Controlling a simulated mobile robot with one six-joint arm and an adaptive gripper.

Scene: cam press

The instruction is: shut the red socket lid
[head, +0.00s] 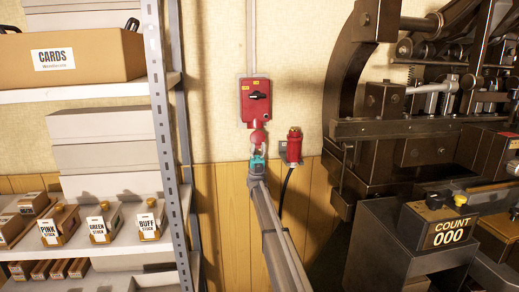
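A red switch box (255,103) with a dark rotary handle is fixed to the wall. A rounded red part, which looks like the socket lid (258,136), shows at the box's lower end. I cannot tell how far the lid stands open. My gripper (258,151) is just below the lid, at the end of my arm, which reaches up from below. Its fingers are small and partly overlap the red part. I cannot tell whether they touch it or whether they are open or shut.
A red plug (294,146) on a dark cable sits in a grey wall bracket (282,153) to the right. A shelf rack (182,125) with boxes stands close on the left. A large dark press (405,128) fills the right.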

